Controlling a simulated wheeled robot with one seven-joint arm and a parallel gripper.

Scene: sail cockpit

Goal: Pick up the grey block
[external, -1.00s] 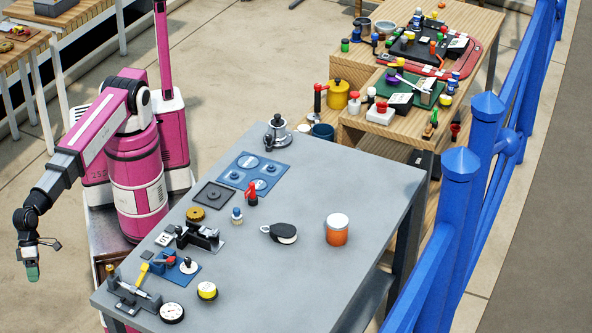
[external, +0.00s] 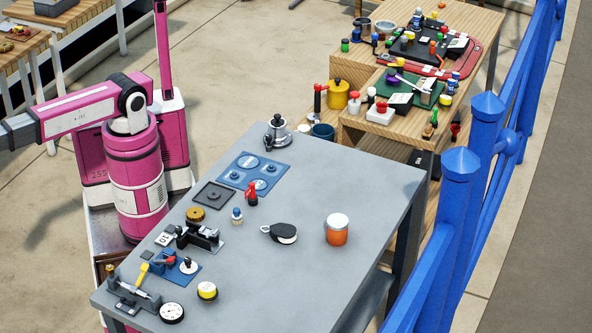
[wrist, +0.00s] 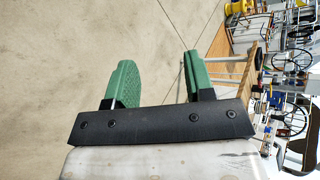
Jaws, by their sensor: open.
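A small dark grey block (external: 147,255) sits near the left edge of the grey table (external: 300,285) in the external view, behind a yellow-handled lever. I cannot tell for sure that it is the task's grey block; a black and white pulley-like piece (external: 280,233) also lies mid-table. My gripper (wrist: 158,62) shows in the wrist view with its two green fingers apart and nothing between them. It is out of the external view, past the left edge, well away from the table. No grey block can be made out in the wrist view.
On the grey table stand an orange jar (external: 337,230), a red-handled piece (external: 251,194), a yellow-topped piece (external: 207,291) and a round dial (external: 171,313). The table's right half is mostly clear. A blue railing (external: 455,210) runs along the right. Bare floor lies below my gripper.

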